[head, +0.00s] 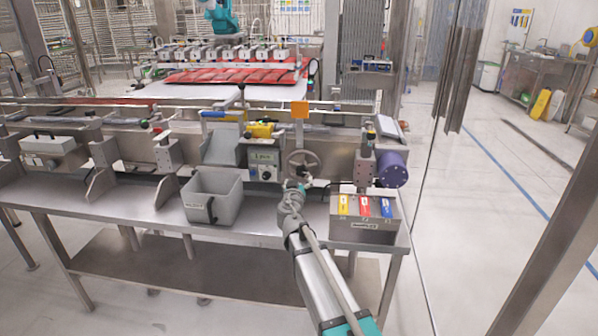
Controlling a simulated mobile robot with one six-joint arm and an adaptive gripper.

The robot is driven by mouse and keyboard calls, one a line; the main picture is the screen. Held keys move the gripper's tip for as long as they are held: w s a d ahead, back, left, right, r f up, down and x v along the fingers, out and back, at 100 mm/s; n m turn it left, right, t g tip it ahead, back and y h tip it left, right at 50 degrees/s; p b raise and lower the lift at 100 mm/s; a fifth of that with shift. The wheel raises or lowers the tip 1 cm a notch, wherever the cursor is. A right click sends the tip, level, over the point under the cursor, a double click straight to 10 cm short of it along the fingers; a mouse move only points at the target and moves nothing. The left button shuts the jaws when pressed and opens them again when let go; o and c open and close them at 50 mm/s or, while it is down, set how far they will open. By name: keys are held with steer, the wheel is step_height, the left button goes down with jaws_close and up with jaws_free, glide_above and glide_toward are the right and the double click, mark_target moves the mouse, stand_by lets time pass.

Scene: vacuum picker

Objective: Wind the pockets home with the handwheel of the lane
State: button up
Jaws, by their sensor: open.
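The handwheel (303,163) is a grey spoked wheel on the front face of the steel lane (340,146), right of a grey control box. My gripper (303,178) is at the wheel's lower edge, with my arm reaching up from the bottom of the picture. It is open; whether a finger touches the rim is too small to tell. Red pocket-like trays (232,75) lie in a row under several picker heads at the back. I cannot tell whether these are the lane's pockets.
A grey bin (212,194) stands on the bench left of my arm. A steel box (364,217) with yellow, red and blue labels stands to the right, below a purple cylinder (391,169). An orange plate (299,109) is above the wheel.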

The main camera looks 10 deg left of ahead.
mark_target(301, 171)
steer(key=w, duration=0.7)
steer(key=shift+w+d, duration=0.15)
steer(key=shift+w, duration=0.1)
steer(key=shift+c, duration=0.3)
steer(key=c, duration=1.1)
steer(key=shift+a, duration=0.25)
steer(key=shift+d, duration=0.15)
